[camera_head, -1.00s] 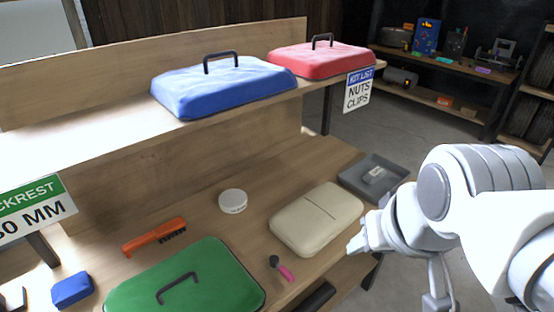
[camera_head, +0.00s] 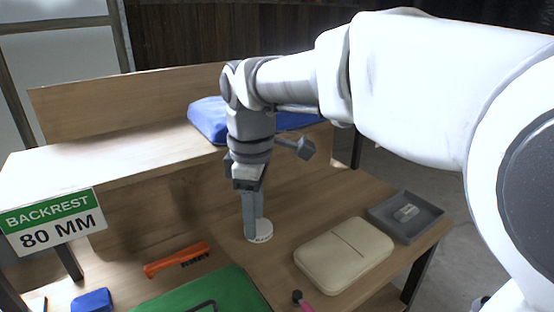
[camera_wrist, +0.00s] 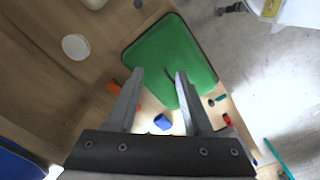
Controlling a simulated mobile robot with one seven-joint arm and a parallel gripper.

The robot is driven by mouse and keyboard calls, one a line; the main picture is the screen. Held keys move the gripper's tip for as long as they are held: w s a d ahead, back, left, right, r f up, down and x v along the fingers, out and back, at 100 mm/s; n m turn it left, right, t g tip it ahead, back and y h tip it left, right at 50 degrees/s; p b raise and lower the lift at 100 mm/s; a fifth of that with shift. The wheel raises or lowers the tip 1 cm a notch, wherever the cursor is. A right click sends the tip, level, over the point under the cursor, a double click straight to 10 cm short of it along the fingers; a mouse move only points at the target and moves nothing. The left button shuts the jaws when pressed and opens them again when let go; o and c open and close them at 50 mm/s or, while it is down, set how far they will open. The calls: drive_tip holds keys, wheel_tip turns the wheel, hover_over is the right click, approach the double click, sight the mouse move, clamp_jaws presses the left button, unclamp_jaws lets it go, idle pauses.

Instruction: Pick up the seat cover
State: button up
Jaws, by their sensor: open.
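Several covers are in view, and no label marks one as the seat cover. A green cover (camera_head: 210,288) with a dark handle (camera_head: 203,306) lies on the lower bench top, cut off at the bottom of the head view. It also shows in the wrist view (camera_wrist: 170,60), ahead of the fingers. A blue cover (camera_head: 207,118) lies on the upper shelf, partly hidden by my arm. My gripper (camera_head: 256,236) points down, empty and open, behind and above the green cover in the head view, overlapping a white round tin (camera_head: 262,236). In the wrist view my gripper (camera_wrist: 157,72) has its fingers apart.
A beige case (camera_head: 343,254) and a grey tray (camera_head: 405,217) lie at the bench's right. An orange brush (camera_head: 177,259), a blue block (camera_head: 92,302) and a pink-handled tool (camera_head: 302,300) lie near the green cover. The shelf (camera_head: 100,152) carries a backrest sign (camera_head: 52,223).

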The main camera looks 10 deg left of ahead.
drive_tip(key=s+a+f+n+g+h, duration=0.1)
drive_tip(key=a+f+n, duration=0.3)
drive_tip(key=a, duration=0.4)
drive_tip(key=s+a+f+n+g+h, duration=0.1)
drive_tip(key=a+f+n, duration=0.3)
drive_tip(key=a, duration=0.3)
drive_tip(key=b, duration=0.3)
approach(194, 307)
drive_tip(key=shift+n, duration=0.4)
drive_tip(key=x, duration=0.5)
drive_tip(key=shift+s+d+f, duration=0.15)
drive_tip(key=shift+f, duration=0.1)
drive_tip(key=shift+b+x, duration=0.3)
drive_tip(key=shift+x, duration=2.35)
drive_tip(key=shift+w, duration=0.2)
clamp_jaws()
drive_tip(key=shift+a, duration=0.2)
